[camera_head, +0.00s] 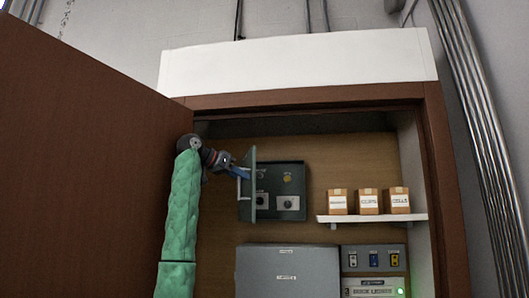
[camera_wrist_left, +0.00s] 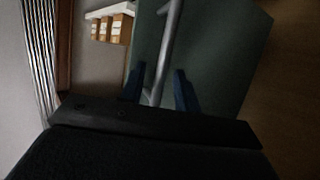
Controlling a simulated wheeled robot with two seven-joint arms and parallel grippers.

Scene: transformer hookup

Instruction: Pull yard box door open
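The small grey-green box (camera_head: 290,180) on the cabinet's back panel, which I take to be the yard box, has its door (camera_head: 253,190) swung outward, seen nearly edge-on. Knobs and small labelled plates show inside. My left gripper (camera_head: 244,174) is at the outer face of the door, by its handle (camera_head: 239,190). In the left wrist view, the blue fingers (camera_wrist_left: 160,92) stand apart on both sides of the metal handle bar (camera_wrist_left: 166,50), with narrow gaps beside it. The door's face (camera_wrist_left: 215,60) fills the background there. My right gripper is not in view.
The large brown cabinet door (camera_head: 80,150) stands open at the left, beside my left arm. A white shelf (camera_head: 372,218) with three small boxes is at the right. A grey box (camera_head: 287,270) and a panel with a green light (camera_head: 374,285) are below.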

